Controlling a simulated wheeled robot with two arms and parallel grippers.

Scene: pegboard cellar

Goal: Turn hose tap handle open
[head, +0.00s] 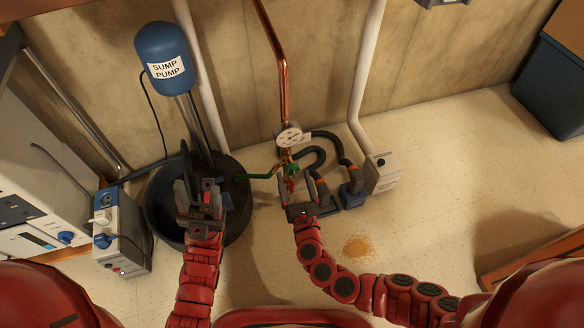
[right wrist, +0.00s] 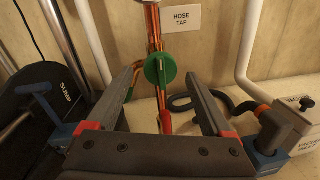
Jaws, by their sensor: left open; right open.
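The hose tap handle (head: 292,169) is small and green, below the round gauge on the copper pipe (head: 284,95). In the right wrist view the handle (right wrist: 160,68) shows as a green disc with a raised bar, below a HOSE TAP label (right wrist: 181,18). My right gripper (head: 298,181) is open at the tap. In the wrist view its fingers (right wrist: 160,80) stand left and right of the handle with gaps on both sides; I cannot tell whether the tips reach its depth. My left gripper (head: 203,190) is open and empty above the black sump basin.
The blue sump pump (head: 163,57) stands in the basin (head: 238,222) on the left. A green hose (head: 257,177) runs left from the tap. Dark hoses with blue fittings (head: 350,192) and a grey box (head: 383,174) are close on the right.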

